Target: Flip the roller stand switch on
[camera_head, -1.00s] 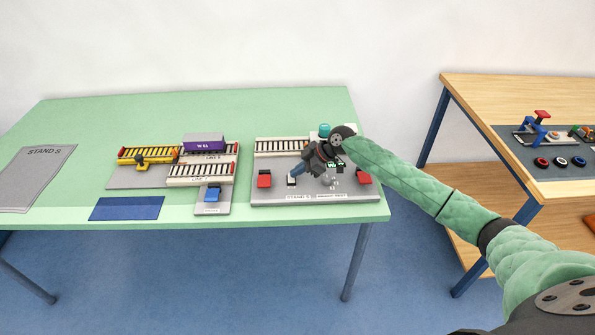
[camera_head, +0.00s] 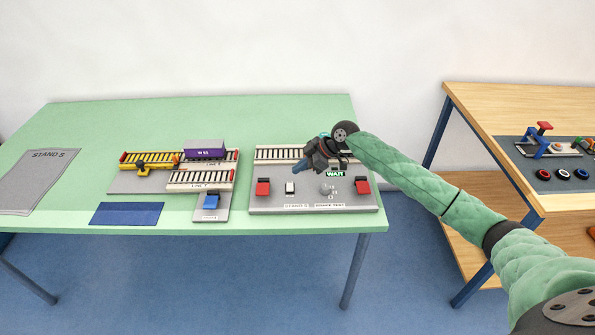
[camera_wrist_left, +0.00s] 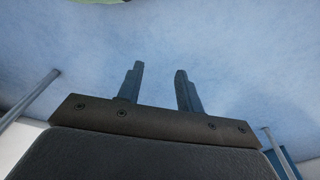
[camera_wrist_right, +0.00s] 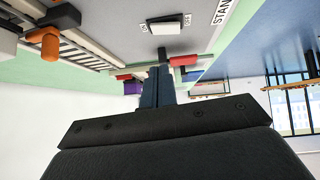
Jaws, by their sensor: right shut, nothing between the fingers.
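The roller stand (camera_head: 262,204) is a grey board on the green table, with a roller track (camera_head: 275,152) along its back. Its white rocker switch (camera_head: 290,188) sits between a red block and a knob. The switch also shows in the right wrist view (camera_wrist_right: 166,27), beside small lettering; I cannot tell for sure which side is pressed. A small display (camera_head: 335,174) reads WAIT. My right gripper (camera_head: 298,167) is shut and empty, above the board behind the switch, apart from it. My left gripper (camera_wrist_left: 160,72) is open and empty over the blue floor.
Red blocks (camera_head: 263,188) and (camera_head: 362,187) stand on the board's sides. A wooden table (camera_head: 470,98) stands at right.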

